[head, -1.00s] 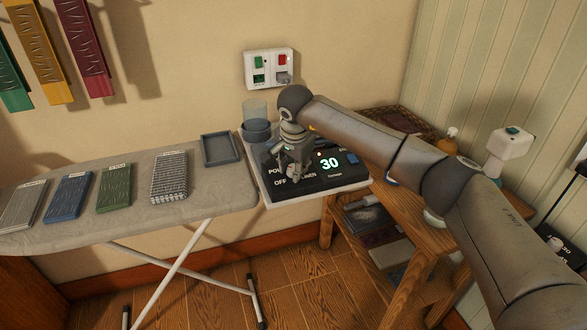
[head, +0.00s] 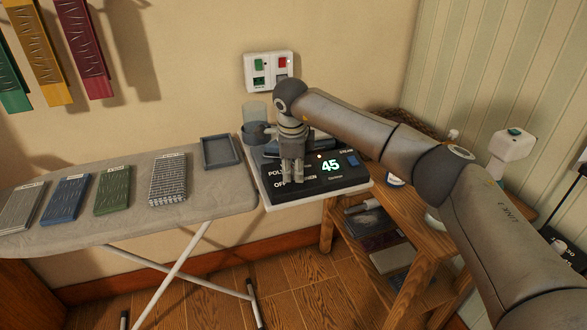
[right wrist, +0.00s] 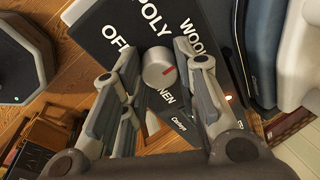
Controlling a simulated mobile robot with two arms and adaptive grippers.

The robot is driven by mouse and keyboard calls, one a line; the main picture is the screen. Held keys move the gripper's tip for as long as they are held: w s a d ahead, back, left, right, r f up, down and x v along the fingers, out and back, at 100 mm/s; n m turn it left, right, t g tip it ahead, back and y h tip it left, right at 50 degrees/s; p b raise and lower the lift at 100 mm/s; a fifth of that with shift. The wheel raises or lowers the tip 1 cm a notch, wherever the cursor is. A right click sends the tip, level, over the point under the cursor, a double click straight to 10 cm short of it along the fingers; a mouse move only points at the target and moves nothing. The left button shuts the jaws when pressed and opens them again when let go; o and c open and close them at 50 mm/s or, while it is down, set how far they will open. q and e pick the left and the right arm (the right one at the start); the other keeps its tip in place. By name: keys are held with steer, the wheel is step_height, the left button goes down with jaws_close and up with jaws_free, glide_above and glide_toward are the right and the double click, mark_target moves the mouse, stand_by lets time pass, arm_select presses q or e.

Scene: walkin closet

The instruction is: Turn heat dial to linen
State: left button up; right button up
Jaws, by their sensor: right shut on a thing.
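In the right wrist view, a round grey heat dial (right wrist: 155,76) with a red mark stands on the panel, amid the words OFF, POLY, WOOL and LINEN, the last partly covered. The red mark points to the right in that view, roughly between WOOL and LINEN. My right gripper (head: 292,178) is over the panel with its fingers down, shut on the dial. It hides the dial in the head view. My left gripper is not in view.
An ironing board (head: 110,222) with several folded fabric swatches and a grey tray (head: 220,152) lies to the left. A clear cup (head: 254,113) stands behind the panel. A wooden shelf unit (head: 385,220) stands on the right, under my arm.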

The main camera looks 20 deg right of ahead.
steer(key=m, duration=0.6)
steer(key=shift+m+g, duration=0.3)
steer(key=m+y, duration=0.1)
steer(key=m, duration=1.1)
steer(key=shift+y, duration=0.4)
steer(key=m, duration=0.6)
steer(key=shift+m+y, duration=0.3)
steer(key=o, duration=1)
steer(key=shift+r, duration=0.1)
